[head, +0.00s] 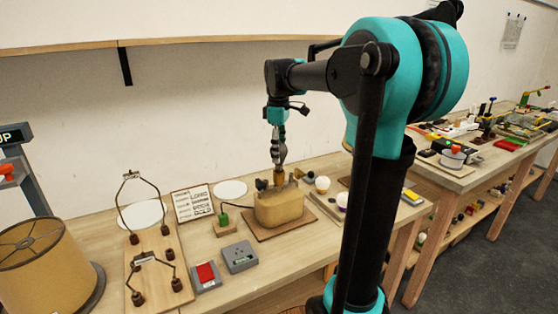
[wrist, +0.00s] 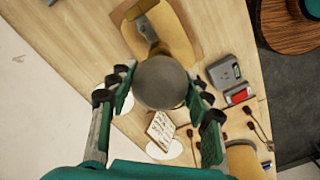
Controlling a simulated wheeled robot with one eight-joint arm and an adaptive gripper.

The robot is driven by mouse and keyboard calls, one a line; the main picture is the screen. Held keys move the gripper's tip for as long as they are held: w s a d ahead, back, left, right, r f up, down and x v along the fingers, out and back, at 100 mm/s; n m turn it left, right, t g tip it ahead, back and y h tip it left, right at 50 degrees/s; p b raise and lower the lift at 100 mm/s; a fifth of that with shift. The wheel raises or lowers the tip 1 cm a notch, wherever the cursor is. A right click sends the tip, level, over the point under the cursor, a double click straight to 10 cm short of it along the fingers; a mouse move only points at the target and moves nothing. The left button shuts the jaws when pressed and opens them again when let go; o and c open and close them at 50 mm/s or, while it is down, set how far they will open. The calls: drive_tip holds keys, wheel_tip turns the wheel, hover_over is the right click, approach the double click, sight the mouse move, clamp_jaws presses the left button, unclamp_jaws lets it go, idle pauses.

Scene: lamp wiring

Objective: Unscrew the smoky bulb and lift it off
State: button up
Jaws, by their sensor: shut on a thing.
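The smoky bulb (wrist: 160,82) is a dark grey round globe in the middle of the wrist view. My gripper (wrist: 161,92) has its fingers on both sides of the globe and is shut on it. In the head view my gripper (head: 279,158) points straight down above the tan lamp base (head: 280,209), in line with its brass-coloured socket (head: 278,175). The lamp base also shows in the wrist view (wrist: 180,40), beyond the bulb. The bulb is hard to make out in the head view, and I cannot tell whether its thread is in the socket.
A lettered card (head: 193,203), a grey switch box (head: 240,257) and a red switch (head: 207,275) stand left of the lamp. A lampshade (head: 40,262) is at far left. Pale bulbs (head: 322,184) sit close on the right. A shelf (head: 200,41) runs along the wall.

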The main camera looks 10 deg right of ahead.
drive_tip(key=shift+r, duration=2.25)
